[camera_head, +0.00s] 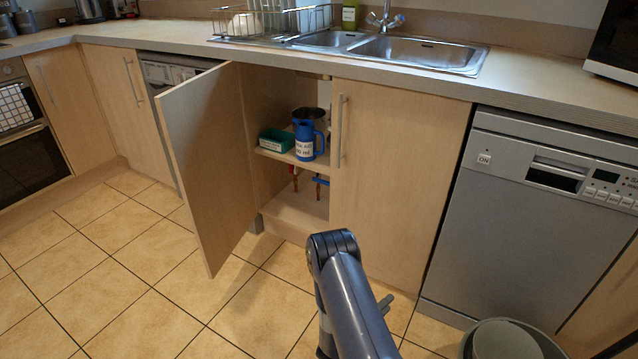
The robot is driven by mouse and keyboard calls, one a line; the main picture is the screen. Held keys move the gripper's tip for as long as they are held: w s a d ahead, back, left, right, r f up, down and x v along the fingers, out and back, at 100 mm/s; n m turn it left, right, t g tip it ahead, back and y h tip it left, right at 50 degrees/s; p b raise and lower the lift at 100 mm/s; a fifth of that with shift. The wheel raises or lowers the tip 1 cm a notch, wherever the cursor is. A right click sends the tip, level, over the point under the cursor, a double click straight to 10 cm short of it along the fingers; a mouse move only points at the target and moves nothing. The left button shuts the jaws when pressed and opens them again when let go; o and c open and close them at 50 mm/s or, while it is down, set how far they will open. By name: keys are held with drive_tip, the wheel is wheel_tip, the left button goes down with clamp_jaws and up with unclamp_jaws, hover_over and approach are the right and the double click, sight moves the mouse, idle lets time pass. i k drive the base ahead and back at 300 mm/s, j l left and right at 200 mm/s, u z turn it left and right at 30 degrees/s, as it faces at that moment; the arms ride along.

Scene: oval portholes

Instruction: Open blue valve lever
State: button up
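The blue valve lever (320,181) shows inside the open sink cupboard, below the shelf, on a copper pipe (318,192). It appears to lie roughly crosswise to the upright pipe, and it is small and shaded. A second pipe with a red part (294,178) stands to its left. My arm rises from the bottom middle, in front of the cupboard and apart from the lever. Its bent joint is nearest the cupboard. My gripper cannot be made out.
The left cupboard door (212,165) is swung open; the right door (395,180) is shut. On the shelf (280,156), above the lever, stand a blue jug (305,142) and a green box (276,140). A dishwasher (535,215) and grey bin (503,340) are at right. The left floor is clear.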

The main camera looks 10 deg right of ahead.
sight(318, 181)
drive_tip(key=i+j+u, duration=0.15)
drive_tip(key=i, duration=0.3)
drive_tip(key=i+j+u, duration=0.1)
drive_tip(key=i, duration=0.4)
drive_tip(key=i+l+u, duration=0.15)
drive_tip(key=i+l, duration=0.25)
drive_tip(key=i+l+u, duration=0.1)
drive_tip(key=i+l, duration=0.25)
drive_tip(key=l, duration=0.25)
